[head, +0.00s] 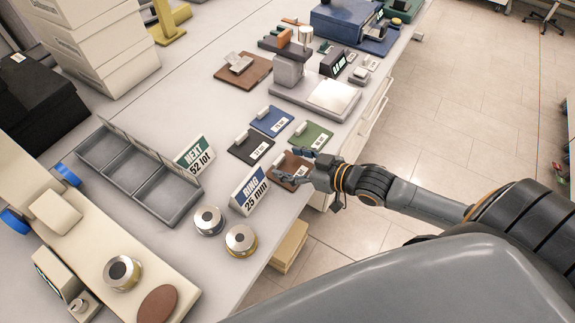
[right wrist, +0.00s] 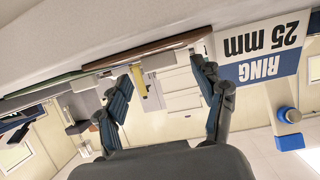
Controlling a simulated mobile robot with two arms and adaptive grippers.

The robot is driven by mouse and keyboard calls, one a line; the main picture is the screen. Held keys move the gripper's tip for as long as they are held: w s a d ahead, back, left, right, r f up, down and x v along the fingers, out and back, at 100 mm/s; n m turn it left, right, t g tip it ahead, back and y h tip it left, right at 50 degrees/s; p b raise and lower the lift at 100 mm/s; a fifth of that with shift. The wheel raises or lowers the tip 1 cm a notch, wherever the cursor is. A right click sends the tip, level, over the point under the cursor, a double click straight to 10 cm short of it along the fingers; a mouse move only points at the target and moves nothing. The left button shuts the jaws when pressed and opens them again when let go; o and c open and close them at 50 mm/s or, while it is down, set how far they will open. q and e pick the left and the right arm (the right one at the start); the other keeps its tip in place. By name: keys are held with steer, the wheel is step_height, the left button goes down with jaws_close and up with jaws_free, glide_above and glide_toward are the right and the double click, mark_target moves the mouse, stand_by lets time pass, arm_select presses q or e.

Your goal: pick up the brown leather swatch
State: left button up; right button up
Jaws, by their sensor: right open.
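The brown leather swatch (head: 284,162) lies flat near the table's right edge, in front of the black and green swatches. It has a pale label, and my gripper hides part of it. In the right wrist view the swatch (right wrist: 170,45) shows edge-on as a thin brown strip. My right gripper (head: 308,169) is low at the swatch's table-edge side. Its two fingers (right wrist: 165,77) are spread apart, with the swatch's edge just beyond the tips. I cannot tell whether they touch it. My left gripper is not in view.
A "RING 25 mm" sign (head: 250,190) stands close beside the swatch. Black (head: 250,150), blue (head: 271,121) and green (head: 311,135) swatches lie near. A grey scale (head: 318,97) is behind. Metal rings (head: 240,240) and a grey compartment tray (head: 140,175) stand to the left.

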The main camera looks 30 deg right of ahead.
steer(key=shift+x, duration=1.1)
steer(key=c, duration=1)
steer(key=shift+c, duration=0.2)
